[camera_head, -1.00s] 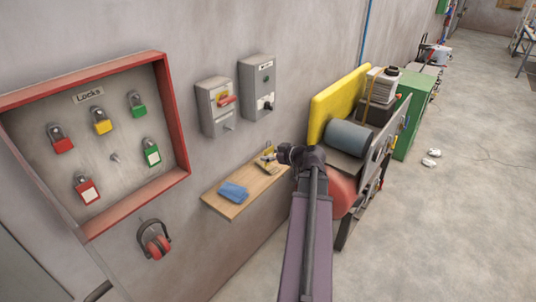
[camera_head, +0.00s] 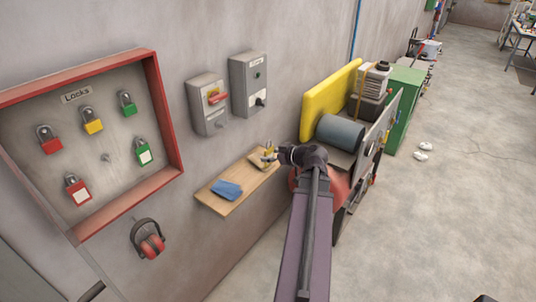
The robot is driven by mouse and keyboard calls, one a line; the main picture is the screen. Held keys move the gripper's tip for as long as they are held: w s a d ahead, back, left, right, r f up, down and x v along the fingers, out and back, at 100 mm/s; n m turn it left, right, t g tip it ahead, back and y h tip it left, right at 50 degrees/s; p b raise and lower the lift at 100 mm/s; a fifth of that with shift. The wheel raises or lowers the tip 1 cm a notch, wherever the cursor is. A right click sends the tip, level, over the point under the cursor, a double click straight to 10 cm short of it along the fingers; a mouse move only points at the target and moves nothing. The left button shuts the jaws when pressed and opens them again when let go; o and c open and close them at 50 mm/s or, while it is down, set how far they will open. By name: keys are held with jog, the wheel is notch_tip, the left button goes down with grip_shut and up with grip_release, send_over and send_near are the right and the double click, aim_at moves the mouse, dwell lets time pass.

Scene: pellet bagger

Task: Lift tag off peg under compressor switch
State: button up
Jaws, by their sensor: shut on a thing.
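Two grey switch boxes hang on the wall. The left switch box (camera_head: 207,104) has a red handle on a yellow plate, and the right switch box (camera_head: 251,84) has a black knob. I cannot read which one is the compressor's. A small peg-like stub (camera_head: 222,122) shows low on the left box, with no tag clearly visible on it. My gripper (camera_head: 269,155) is over the far end of the wooden shelf, below and right of the boxes. It is shut on a small yellowish thing (camera_head: 268,147), too small to identify; whether that touches the shelf is unclear.
A blue cloth (camera_head: 227,190) lies on the wooden shelf (camera_head: 238,203). Yellow-backed machinery (camera_head: 328,102) and a green cabinet (camera_head: 404,100) stand at right. The floor right is open.

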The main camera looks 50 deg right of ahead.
jog(key=shift+s+d, duration=0.2)
jog(key=shift+s, duration=2.35)
notch_tip(320, 180, down, 3)
jog(key=b, duration=0.2)
jog(key=shift+r+b, duration=0.15)
jog(key=shift+b, duration=0.2)
